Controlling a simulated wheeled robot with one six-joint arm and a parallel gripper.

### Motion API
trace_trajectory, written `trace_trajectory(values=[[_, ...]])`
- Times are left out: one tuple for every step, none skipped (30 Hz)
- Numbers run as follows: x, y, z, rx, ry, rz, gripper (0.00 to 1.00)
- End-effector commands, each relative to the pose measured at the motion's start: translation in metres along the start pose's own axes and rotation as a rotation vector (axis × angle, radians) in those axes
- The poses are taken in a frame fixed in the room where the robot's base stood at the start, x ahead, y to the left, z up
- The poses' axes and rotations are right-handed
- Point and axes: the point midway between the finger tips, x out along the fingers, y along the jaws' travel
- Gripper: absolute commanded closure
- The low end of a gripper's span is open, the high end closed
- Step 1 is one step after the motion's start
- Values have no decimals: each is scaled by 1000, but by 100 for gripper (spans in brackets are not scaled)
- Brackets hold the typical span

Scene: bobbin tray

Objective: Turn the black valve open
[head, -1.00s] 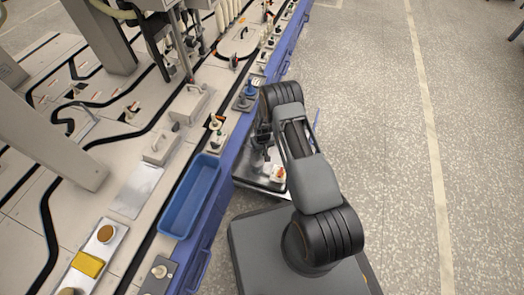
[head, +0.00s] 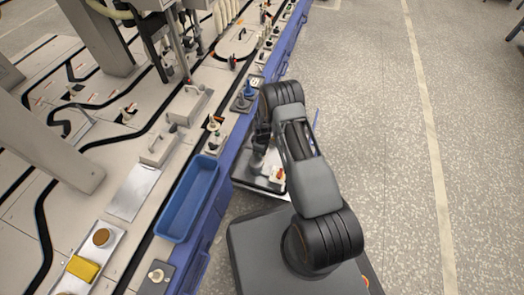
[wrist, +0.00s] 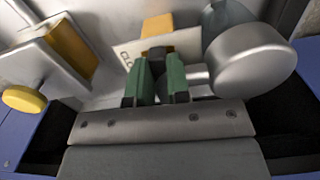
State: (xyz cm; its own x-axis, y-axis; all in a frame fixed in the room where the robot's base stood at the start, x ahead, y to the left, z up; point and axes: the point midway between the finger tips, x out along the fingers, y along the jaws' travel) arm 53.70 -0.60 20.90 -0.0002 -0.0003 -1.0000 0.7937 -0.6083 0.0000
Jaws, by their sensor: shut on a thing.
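In the wrist view, the green fingertips of my gripper (wrist: 164,80) are closed on a narrow black piece (wrist: 157,58), which I take to be the black valve's handle. The fingers hide most of it, so its angle is hard to tell. A pale plate with dark lettering (wrist: 128,54) and an orange-yellow block (wrist: 157,26) lie just behind the fingertips. In the head view, my gripper (head: 262,135) is low over the tray (head: 248,180) beside the bench, partly hidden by my arm.
A large grey metal cylinder (wrist: 250,62) stands close to the right of the fingers. A yellow round knob (wrist: 24,99) on a pale box is at the left. A white item with an orange-red part (head: 277,175) sits on the tray. A blue bin (head: 188,198) is on the bench.

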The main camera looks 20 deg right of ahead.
Motion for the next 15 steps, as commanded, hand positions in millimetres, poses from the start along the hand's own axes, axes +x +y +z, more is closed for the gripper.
trace_trajectory(values=[[0, 0, 0, -16, 0, 0, 100], [0, 0, 0, -27, 0, 0, 100], [0, 0, 0, -38, 0, 0, 100], [0, 0, 0, -45, 0, 0, 100], [0, 0, 0, -53, 0, 0, 100], [0, 0, 0, -61, 0, 0, 100], [0, 0, 0, -65, 0, 0, 100], [0, 0, 0, -69, 0, 0, 100], [0, 0, 0, -73, 0, 0, 100], [0, 1, 0, -76, 0, 0, 100], [0, 1, 0, -78, 0, 0, 100], [0, 1, 0, -81, 0, 0, 100], [0, 1, 0, -82, 0, 0, 100], [0, 1, 0, -83, 0, 1, 100], [0, 1, 0, -84, 0, 1, 100]])
